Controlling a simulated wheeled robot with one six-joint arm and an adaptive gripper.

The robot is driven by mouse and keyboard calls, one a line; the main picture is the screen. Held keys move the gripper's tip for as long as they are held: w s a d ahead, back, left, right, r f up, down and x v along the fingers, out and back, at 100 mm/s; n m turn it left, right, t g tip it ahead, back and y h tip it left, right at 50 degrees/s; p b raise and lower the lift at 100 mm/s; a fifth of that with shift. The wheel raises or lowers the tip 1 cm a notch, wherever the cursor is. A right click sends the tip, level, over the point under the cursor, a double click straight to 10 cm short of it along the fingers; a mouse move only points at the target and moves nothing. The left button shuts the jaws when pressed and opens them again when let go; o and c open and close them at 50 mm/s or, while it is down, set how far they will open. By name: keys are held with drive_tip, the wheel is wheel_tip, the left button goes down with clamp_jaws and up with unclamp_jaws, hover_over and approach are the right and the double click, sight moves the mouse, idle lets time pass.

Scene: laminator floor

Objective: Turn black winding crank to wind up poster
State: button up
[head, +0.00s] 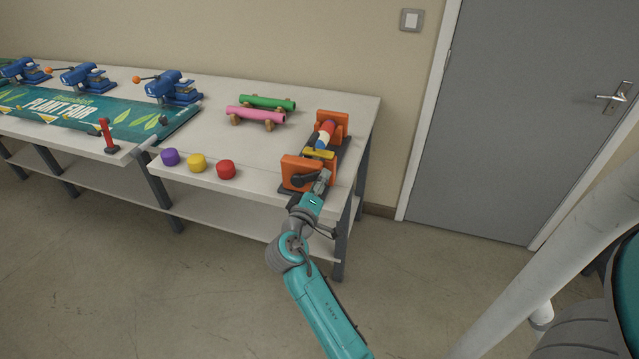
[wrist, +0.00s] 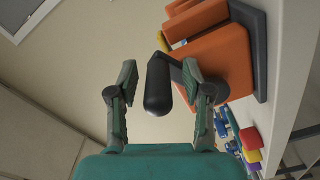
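The orange winder (head: 302,168) stands at the right end of the table. A rolled poster (head: 325,134) with red, white and blue shows between its two orange end blocks. The black winding crank (head: 303,180) is on the near block, partly hidden by my arm. My gripper (head: 322,182) is at the crank. In the wrist view the crank's black handle (wrist: 158,86) lies between my two spread fingers (wrist: 160,82), with a clear gap on the left and a smaller one on the right. The winder's orange block (wrist: 222,62) is behind it.
Purple, yellow and red caps (head: 226,170) sit along the table's front edge. Pink and green rolls (head: 256,115) lie behind them. Blue clamp-like devices (head: 168,87) and a teal poster (head: 85,110) are at left. A grey door (head: 530,110) is at right; the floor in front is clear.

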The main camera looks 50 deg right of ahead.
drive_tip(key=v, duration=1.2)
drive_tip(key=shift+r, duration=0.1)
idle(0.4)
drive_tip(key=s+a+f+n+t+y, duration=0.6)
drive_tip(key=s+a+f+y, duration=0.65)
drive_tip(key=f, duration=0.45)
drive_tip(key=s+a+r+m+t+y, duration=0.1)
drive_tip(key=s+a+r, duration=0.3)
drive_tip(key=s, duration=0.5)
drive_tip(key=s+a+r+m+t+y, duration=0.1)
drive_tip(key=s+a+r+m+y, duration=0.2)
drive_tip(key=s, duration=0.7)
wheel_tip(320, 180, up, 3)
drive_tip(key=shift+s+a+f+m+t, duration=0.1)
drive_tip(key=shift+s+a+m+t, duration=0.2)
drive_tip(key=shift+a, duration=0.5)
